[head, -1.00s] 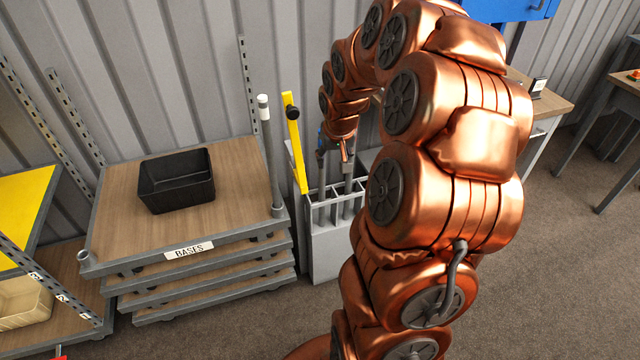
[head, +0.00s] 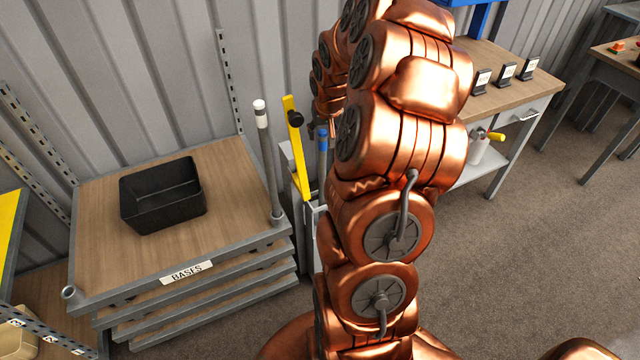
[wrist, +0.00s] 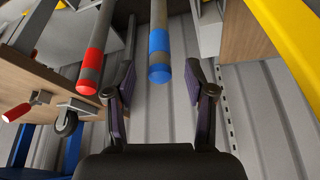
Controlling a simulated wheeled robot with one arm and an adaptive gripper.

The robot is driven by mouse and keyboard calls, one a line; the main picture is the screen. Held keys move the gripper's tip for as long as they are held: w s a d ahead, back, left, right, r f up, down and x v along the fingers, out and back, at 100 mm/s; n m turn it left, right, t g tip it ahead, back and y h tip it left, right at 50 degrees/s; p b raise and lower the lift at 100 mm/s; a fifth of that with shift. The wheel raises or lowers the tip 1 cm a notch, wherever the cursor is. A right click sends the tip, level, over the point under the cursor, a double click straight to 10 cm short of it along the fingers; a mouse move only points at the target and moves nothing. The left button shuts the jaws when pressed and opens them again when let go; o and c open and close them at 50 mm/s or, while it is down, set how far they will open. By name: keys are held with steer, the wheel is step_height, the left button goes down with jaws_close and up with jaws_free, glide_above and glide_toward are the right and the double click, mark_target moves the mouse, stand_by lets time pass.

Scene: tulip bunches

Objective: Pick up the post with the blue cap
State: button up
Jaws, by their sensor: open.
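The post with the blue cap (wrist: 159,42) shows in the wrist view, its banded blue end between my gripper's two fingers. My gripper (wrist: 161,70) is open, with a finger on either side of that end; I cannot tell whether either touches it. A post with a red cap (wrist: 95,52) is to the left, outside the left finger. In the head view the blue-capped post (head: 322,142) stands upright in the grey rack (head: 313,212), just left of my arm. My arm hides most of the rack, and my fingers are mostly hidden there.
A yellow bar (head: 296,150) with a black knob leans beside the blue post. A white-capped post (head: 262,112) stands at the corner of the BASES trolley (head: 135,282), which carries a black bin (head: 140,211). A wooden bench (head: 490,97) stands at right.

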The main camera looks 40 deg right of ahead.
mark_target(324, 138)
steer(key=shift+w+f, duration=0.3)
steer(key=shift+f, duration=0.35)
steer(key=shift+s+p+x, duration=0.25)
steer(key=shift+p+x, duration=0.6)
steer(key=shift+x, duration=0.35)
steer(key=shift+p+x, duration=0.35)
steer(key=shift+x, duration=1.05)
steer(key=shift+c, duration=0.3)
jaws_close()
